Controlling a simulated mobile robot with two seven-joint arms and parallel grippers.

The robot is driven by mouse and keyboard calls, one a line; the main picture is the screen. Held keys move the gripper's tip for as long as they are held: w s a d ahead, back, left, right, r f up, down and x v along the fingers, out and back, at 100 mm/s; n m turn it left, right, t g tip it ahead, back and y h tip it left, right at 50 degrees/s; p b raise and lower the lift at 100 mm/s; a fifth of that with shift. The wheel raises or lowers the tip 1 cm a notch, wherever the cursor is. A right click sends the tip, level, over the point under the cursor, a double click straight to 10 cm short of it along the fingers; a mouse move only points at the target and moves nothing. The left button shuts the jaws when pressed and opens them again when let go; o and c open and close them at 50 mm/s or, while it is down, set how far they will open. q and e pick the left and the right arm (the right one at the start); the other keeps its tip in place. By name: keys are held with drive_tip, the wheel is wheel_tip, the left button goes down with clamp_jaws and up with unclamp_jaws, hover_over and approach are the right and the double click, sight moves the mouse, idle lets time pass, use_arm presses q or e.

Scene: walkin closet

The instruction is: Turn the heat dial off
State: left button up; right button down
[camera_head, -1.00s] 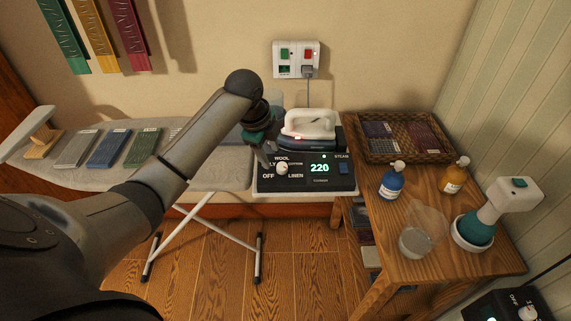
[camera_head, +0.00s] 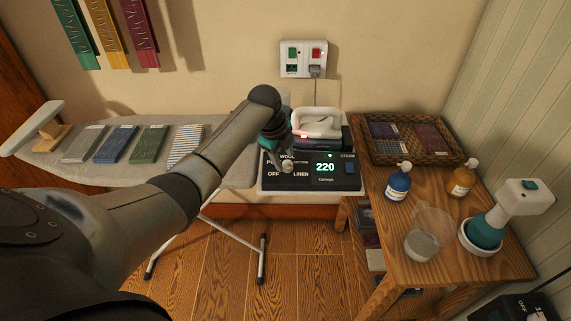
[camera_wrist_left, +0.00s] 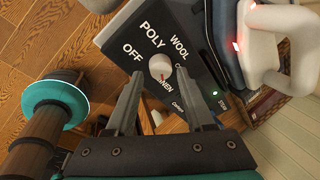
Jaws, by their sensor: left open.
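The heat dial (camera_head: 287,167) is a small round white knob on the front of a black control panel (camera_head: 343,182). The panel's green display reads 220. In the left wrist view the dial (camera_wrist_left: 160,68) has OFF, POLY, WOOL and a partly hidden LINEN printed around it. I cannot tell its exact pointing direction. My left gripper (camera_head: 284,156) is right above the dial, partly hiding it and its labels. In the left wrist view its open fingers (camera_wrist_left: 162,76) appear on either side of the dial, with gaps showing. My right gripper is in neither view.
A white-handled iron (camera_head: 318,123) with a red light stands just behind the panel. An ironing board (camera_head: 215,177) extends left with folded cloths.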

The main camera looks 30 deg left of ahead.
sight(287, 166)
use_arm(q)
drive_tip(key=shift+b+x, duration=0.3)
drive_tip(key=shift+x, duration=1.15)
drive_tip(key=shift+c, duration=0.2)
clamp_jaws()
